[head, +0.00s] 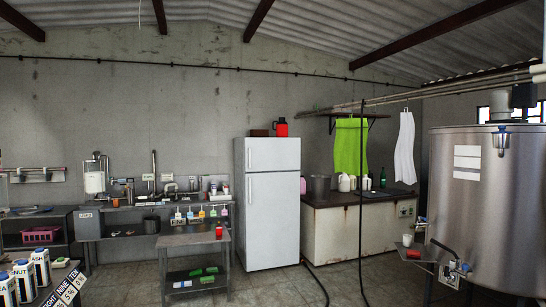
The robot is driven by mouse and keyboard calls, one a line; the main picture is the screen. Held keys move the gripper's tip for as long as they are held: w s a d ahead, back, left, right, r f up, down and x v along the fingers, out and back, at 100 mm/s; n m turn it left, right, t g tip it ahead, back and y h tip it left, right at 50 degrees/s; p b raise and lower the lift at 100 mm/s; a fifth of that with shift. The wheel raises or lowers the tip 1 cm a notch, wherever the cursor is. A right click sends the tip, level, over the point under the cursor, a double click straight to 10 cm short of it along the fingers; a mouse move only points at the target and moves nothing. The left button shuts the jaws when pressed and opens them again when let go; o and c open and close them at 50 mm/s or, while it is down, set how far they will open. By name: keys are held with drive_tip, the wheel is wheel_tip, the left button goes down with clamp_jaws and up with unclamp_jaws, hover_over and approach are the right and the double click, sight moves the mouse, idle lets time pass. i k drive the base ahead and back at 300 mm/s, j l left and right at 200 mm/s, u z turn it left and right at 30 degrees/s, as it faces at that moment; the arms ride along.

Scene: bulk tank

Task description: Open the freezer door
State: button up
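A white two-door fridge-freezer (296,215) stands upright against the back wall near the middle of the head view. Its short upper door (275,154), which looks like the freezer door, appears shut. Its taller lower door (274,225) also appears shut. A slim handle (249,159) shows near the left edge of the upper door, and another near the left edge of the lower door. My gripper is not in view.
A dark hose (361,200) hangs to the floor. Open floor (270,288) lies before the fridge.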

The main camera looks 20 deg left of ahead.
sight(260, 155)
drive_tip(key=i+j+u, duration=0.5)
drive_tip(key=i, duration=0.2)
drive_tip(key=i+j+u, duration=0.3)
drive_tip(key=i, duration=0.6)
drive_tip(key=i+u, duration=0.3)
drive_tip(key=i, duration=2.55)
